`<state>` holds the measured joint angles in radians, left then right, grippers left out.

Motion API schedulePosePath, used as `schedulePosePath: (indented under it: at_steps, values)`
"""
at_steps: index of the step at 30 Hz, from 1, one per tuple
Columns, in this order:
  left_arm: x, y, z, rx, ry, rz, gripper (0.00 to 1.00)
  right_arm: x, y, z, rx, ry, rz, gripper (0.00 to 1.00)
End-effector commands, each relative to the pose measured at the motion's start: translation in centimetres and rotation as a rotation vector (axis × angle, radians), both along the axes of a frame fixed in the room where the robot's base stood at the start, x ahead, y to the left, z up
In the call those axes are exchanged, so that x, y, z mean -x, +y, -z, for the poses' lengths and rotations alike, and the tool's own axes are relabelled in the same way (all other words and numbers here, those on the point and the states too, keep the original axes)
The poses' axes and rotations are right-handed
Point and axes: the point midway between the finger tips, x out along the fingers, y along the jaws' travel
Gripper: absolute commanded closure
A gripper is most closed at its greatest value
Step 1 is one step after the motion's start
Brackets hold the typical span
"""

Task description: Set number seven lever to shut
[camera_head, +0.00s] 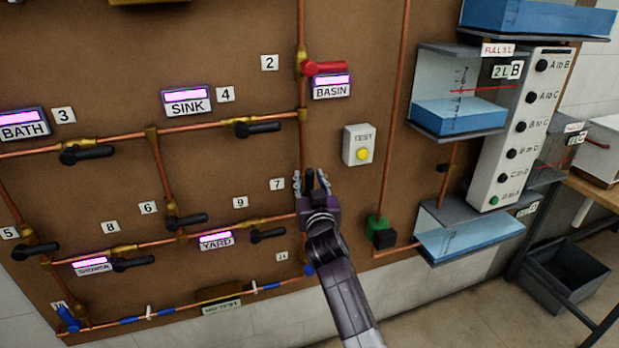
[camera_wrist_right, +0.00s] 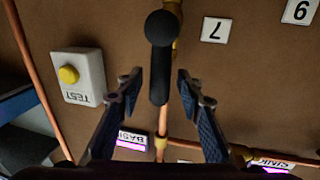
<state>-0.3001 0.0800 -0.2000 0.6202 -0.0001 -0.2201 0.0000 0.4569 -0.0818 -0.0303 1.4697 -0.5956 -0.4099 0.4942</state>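The number seven lever is a black handle (camera_wrist_right: 160,75) with a round hub on a vertical copper pipe, beside the label 7 (camera_head: 277,184). The label also shows upside down in the right wrist view (camera_wrist_right: 216,30). The handle lies along the pipe, pointing toward the BASIN sign (camera_head: 332,87). My right gripper (camera_head: 311,176) is at this lever, mostly covering it in the head view. In the right wrist view its two fingers (camera_wrist_right: 158,82) are apart, one on each side of the handle, with visible gaps. My left gripper is not in view.
A TEST box with a yellow button (camera_head: 359,145) is right of my gripper. The red lever 2 (camera_head: 324,68) is above, and black lever 9 (camera_head: 268,235) is lower left. Water tanks (camera_head: 458,117) and a button panel (camera_head: 522,128) stand at the right. Copper pipes cross the brown board.

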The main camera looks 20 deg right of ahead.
Motion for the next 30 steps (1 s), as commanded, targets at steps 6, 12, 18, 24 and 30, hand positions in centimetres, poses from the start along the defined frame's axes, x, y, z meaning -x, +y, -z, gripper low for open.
schedulePosePath:
  at_steps: [6, 12, 18, 24, 30]
  values:
    - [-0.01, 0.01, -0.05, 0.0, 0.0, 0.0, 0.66, -0.4, -0.07, 0.01, -0.001, 0.0, -0.001, 0.66]
    - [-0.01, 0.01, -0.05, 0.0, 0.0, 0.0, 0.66, -0.38, -0.07, 0.01, 0.0, 0.0, 0.0, 0.7]
    - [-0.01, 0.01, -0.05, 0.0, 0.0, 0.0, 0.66, -0.37, -0.06, 0.02, 0.0, 0.0, -0.001, 0.92]
    - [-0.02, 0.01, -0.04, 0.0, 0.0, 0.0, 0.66, -0.37, -0.05, 0.03, 0.0, 0.0, -0.001, 1.0]
    - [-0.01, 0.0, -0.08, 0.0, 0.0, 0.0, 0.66, -0.36, -0.08, 0.03, -0.001, 0.001, -0.001, 1.0]
